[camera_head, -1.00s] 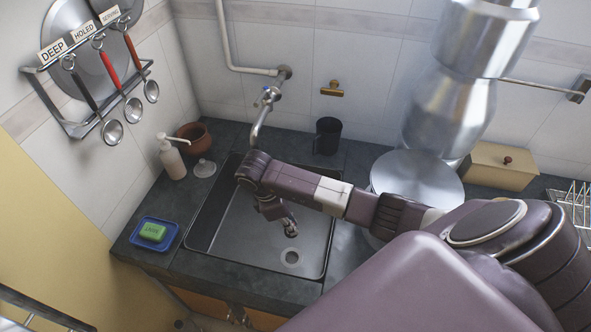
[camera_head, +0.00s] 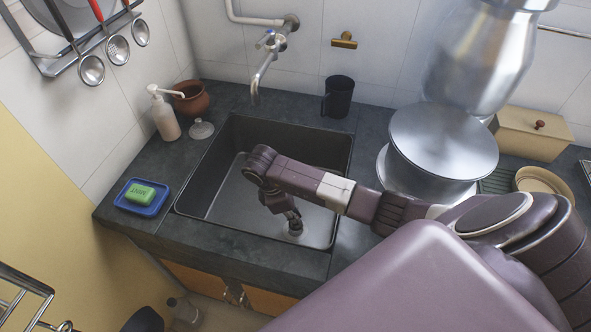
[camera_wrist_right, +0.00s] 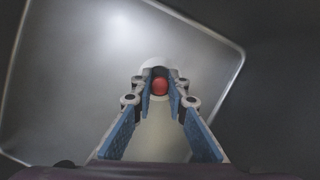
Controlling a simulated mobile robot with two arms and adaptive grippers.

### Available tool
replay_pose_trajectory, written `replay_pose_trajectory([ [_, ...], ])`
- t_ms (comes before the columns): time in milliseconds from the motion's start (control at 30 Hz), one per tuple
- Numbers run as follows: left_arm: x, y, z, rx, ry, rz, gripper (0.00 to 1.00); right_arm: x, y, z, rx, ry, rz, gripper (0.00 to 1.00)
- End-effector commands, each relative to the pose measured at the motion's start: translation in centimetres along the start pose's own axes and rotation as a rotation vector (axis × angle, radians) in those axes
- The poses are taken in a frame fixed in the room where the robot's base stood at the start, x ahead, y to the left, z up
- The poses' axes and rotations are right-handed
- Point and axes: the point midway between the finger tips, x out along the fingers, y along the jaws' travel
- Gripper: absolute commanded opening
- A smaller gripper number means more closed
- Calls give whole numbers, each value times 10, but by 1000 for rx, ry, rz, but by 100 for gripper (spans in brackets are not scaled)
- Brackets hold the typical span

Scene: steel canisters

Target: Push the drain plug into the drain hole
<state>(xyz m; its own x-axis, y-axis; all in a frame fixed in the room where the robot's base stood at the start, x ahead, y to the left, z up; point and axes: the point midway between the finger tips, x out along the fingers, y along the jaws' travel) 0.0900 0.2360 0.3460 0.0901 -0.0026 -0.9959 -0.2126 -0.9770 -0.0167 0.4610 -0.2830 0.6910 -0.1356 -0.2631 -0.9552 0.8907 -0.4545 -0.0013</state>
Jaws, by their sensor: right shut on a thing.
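My right gripper (camera_head: 294,222) reaches down into the dark sink (camera_head: 232,186), low over the drain near its front right. In the right wrist view the blue-padded fingers (camera_wrist_right: 160,94) are shut on a small round red thing, seemingly the knob of the drain plug (camera_wrist_right: 159,87). A pale ring (camera_wrist_right: 152,68) surrounds it on the sink floor. In the head view the drain hole (camera_head: 295,236) is mostly hidden by the gripper. I cannot tell how deep the plug sits in the hole. My left gripper is not in view.
A faucet (camera_head: 262,70) hangs over the sink's back edge. A soap dispenser (camera_head: 164,114), a clay pot (camera_head: 190,98) and a small pale knobbed piece (camera_head: 201,130) stand left. A green soap on a blue dish (camera_head: 128,208), a black mug (camera_head: 338,97) and a steel canister (camera_head: 440,140) are nearby.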

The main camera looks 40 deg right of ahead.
Motion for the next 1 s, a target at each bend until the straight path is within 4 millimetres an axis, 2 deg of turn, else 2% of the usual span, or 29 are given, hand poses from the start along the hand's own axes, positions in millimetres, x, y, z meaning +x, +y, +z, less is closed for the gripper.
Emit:
replay_pose_trajectory([
  [333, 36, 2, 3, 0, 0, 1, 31, 38, 0, -12, 0, 1, 0, 0],
  [800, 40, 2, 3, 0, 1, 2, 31, 43, 0, -14, 0, 1, 0, 0],
  [833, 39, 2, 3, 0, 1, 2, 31, 42, 0, -13, 0, 1, 0, 16],
  [967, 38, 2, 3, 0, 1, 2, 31, 42, 0, -13, 0, 0, 0, 30],
  [1000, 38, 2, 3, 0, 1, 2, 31, 42, 0, -13, 0, 0, 0, 31],
])
